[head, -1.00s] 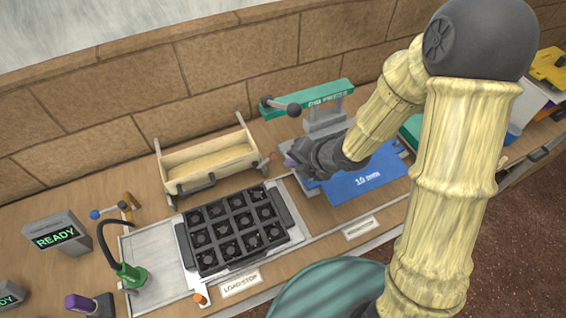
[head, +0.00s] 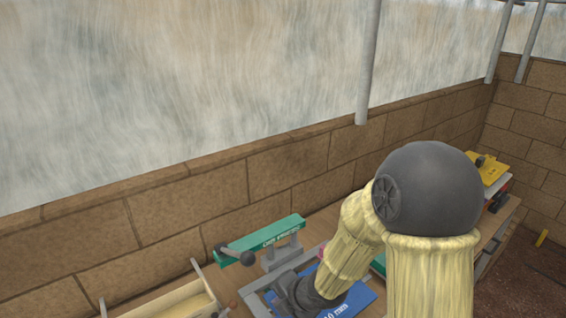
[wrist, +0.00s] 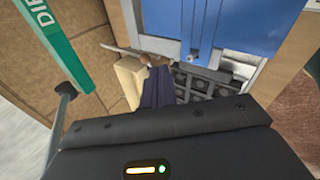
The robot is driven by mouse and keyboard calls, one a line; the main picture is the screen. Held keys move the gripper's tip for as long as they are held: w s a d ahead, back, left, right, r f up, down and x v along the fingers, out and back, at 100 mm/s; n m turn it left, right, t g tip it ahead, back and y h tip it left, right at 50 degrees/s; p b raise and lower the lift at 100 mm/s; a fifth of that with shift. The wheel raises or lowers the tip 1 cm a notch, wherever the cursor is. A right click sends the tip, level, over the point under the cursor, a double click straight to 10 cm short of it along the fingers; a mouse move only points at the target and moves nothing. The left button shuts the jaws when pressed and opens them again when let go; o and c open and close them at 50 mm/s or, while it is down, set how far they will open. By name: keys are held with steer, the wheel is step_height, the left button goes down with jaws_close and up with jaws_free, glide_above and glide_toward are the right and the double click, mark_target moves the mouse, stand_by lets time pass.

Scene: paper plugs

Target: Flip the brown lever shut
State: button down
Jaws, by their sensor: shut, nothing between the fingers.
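In the wrist view, a small brown knob (wrist: 146,59) shows just past my fingertips, at the end of a thin grey bar. It looks like the brown lever, but its full shape and angle cannot be made out. My gripper (wrist: 157,74) has its dark fingers together with nothing held. The fingertips are close to the knob; I cannot tell whether they touch. In the head view my gripper (head: 290,293) is low in the picture, left of the blue plate (head: 350,296). The lever is not clear there.
The green press arm (head: 265,238) with its dark ball handle stands behind my gripper. A wooden trough (head: 175,303) is at the lower left, cut off by the frame. A brick wall (head: 190,220) runs behind the bench. A yellow item (head: 488,169) is far right.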

steer(key=s+d+r+m+g+h, duration=0.1)
steer(key=s+d+r+m+h, duration=0.1)
steer(key=d+m, duration=0.6)
steer(key=s+d+r+m+g+h, duration=0.1)
steer(key=s+d+r+m+h, duration=0.2)
steer(key=m, duration=1.6)
steer(key=s+d+r, duration=0.1)
steer(key=s+d, duration=0.2)
steer(key=d, duration=0.2)
steer(key=shift+d, duration=0.15)
